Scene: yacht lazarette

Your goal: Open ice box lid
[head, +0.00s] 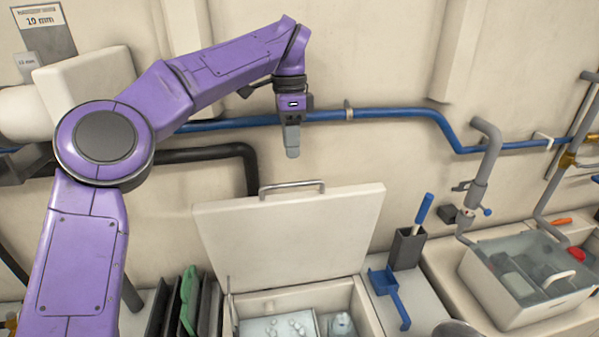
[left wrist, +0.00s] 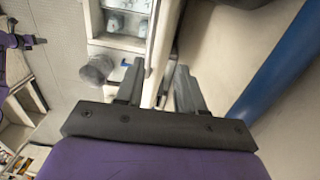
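The ice box lid (head: 291,235) is a pale panel standing up and leaning back from the ice box (head: 297,297), whose opening is exposed. The lid's metal handle (head: 291,187) is on its upper edge. My left gripper (head: 292,150) points down just above the handle, apart from it in the head view. In the left wrist view its two fingers (left wrist: 158,85) are spread, with the lid's edge (left wrist: 160,50) showing beyond them and nothing visibly clamped. A purple part of my right arm shows small at the left of the wrist view; its fingers are unclear.
A blue pipe (head: 390,112) and a black pipe (head: 205,154) run along the wall behind my arm. A blue scoop (head: 388,290) and a dark holder (head: 407,248) are right of the ice box. A clear-lidded bin (head: 500,307) is farther right. Dark upright slats stand at left.

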